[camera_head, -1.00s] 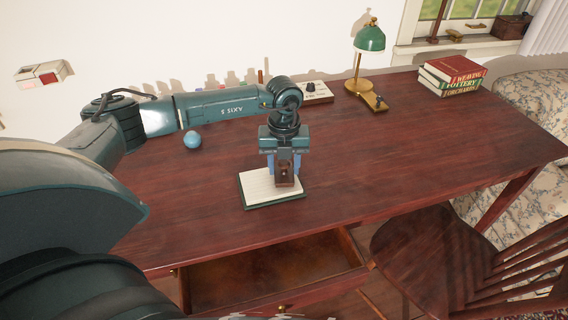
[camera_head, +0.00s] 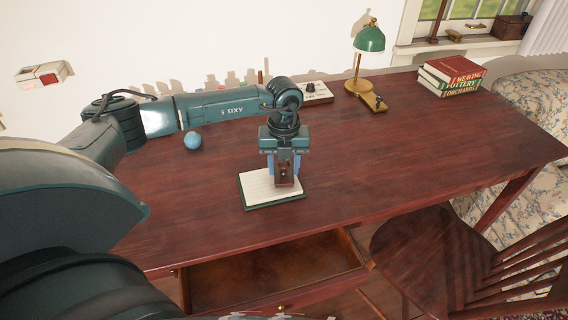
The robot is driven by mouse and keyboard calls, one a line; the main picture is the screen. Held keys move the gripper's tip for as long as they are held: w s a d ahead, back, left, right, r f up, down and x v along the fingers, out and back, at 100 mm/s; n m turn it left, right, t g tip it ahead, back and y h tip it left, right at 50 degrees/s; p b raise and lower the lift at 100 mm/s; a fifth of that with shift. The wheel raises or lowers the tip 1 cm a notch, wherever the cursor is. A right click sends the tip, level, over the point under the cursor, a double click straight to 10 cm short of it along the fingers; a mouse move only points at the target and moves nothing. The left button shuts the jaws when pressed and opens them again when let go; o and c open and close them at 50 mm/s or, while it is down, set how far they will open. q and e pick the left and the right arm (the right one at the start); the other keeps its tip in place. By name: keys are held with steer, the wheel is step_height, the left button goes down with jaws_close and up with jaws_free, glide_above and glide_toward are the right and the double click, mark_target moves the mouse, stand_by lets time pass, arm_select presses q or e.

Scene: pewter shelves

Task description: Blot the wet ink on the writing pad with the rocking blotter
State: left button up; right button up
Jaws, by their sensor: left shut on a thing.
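The writing pad (camera_head: 262,193) lies flat on the desk, cream with lines on its face and a dark green edge. My left gripper (camera_head: 284,168) points down over the pad's right half. It is shut on the rocking blotter (camera_head: 284,180), a small brown wooden block with a dark knob. The blotter is at the pad's surface or just above it; I cannot tell if they touch. I see no wet ink clearly; the gripper and blotter hide part of the pad. My right gripper is not in view.
A blue ball (camera_head: 193,140) sits left of the pad. A white box with a dial (camera_head: 316,92), a green lamp (camera_head: 369,40) and stacked books (camera_head: 451,77) stand at the back. An open drawer (camera_head: 275,270) and a chair (camera_head: 440,240) are in front. The desk's right side is clear.

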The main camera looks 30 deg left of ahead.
arm_select(q)
steer(key=shift+r+p, duration=2.35)
steer(key=shift+r, duration=1.05)
